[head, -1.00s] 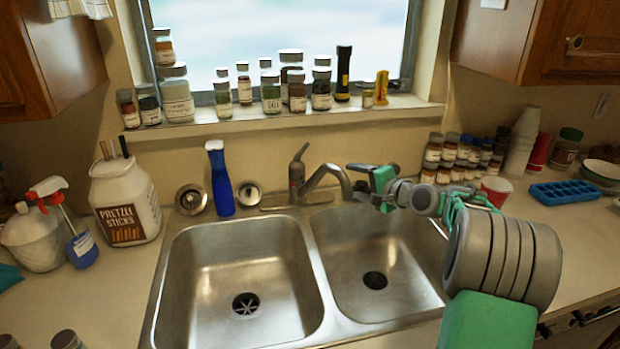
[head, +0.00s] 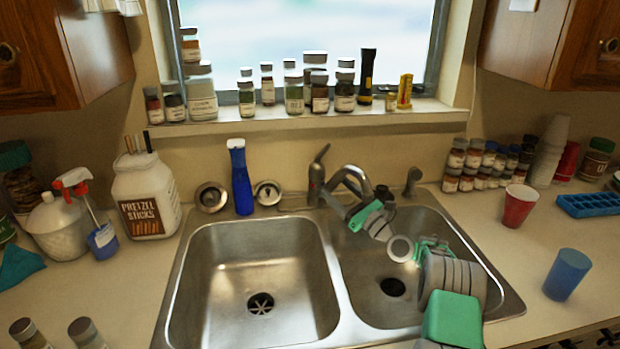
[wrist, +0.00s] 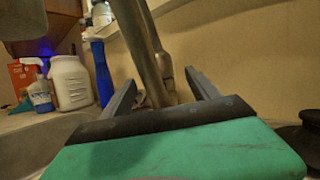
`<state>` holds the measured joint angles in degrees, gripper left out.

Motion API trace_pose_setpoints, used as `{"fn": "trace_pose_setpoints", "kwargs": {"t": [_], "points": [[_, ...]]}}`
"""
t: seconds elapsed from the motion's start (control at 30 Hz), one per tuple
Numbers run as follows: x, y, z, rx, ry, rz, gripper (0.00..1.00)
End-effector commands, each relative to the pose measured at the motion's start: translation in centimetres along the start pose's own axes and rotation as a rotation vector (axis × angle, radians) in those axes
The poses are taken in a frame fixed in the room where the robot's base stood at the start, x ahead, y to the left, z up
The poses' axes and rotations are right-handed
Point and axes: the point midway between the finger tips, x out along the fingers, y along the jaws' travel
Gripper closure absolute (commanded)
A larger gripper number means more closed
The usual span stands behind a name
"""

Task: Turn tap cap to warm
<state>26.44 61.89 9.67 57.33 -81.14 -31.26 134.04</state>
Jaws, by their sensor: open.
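The metal tap stands behind the sink, between the two basins. Its upright lever cap (head: 319,163) tilts up and to the right, and its curved spout (head: 352,174) reaches right over the right basin. My gripper (head: 330,204) is low by the tap, in front of its body and below the spout. In the wrist view the gripper (wrist: 160,90) is open, with one dark finger on each side. The metal spout (wrist: 147,45) rises between the fingers in that view. I cannot tell whether the fingers touch the tap. The lever cap is not clearly visible there.
Spice jars crowd the windowsill (head: 300,119). A red cup (head: 518,206) and blue cup (head: 567,275) stand on the right counter. The left basin (head: 258,270) is free.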

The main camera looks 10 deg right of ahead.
Motion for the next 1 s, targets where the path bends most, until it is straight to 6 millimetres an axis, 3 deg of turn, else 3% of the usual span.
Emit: {"fn": "trace_pose_setpoints", "kwargs": {"t": [0.2, 0.63, 0.9, 1.0], "points": [[-0.3, -0.9, -0.2, 0.085, -0.069, -0.018, 0.3], [6.6, -0.9, 0.2, 0.082, -0.066, -0.017, 0.3], [7.0, -1.0, 0.1, 0.082, -0.065, -0.019, 0.3], [7.0, -1.0, 0.1, 0.082, -0.065, -0.018, 0.37]]}}
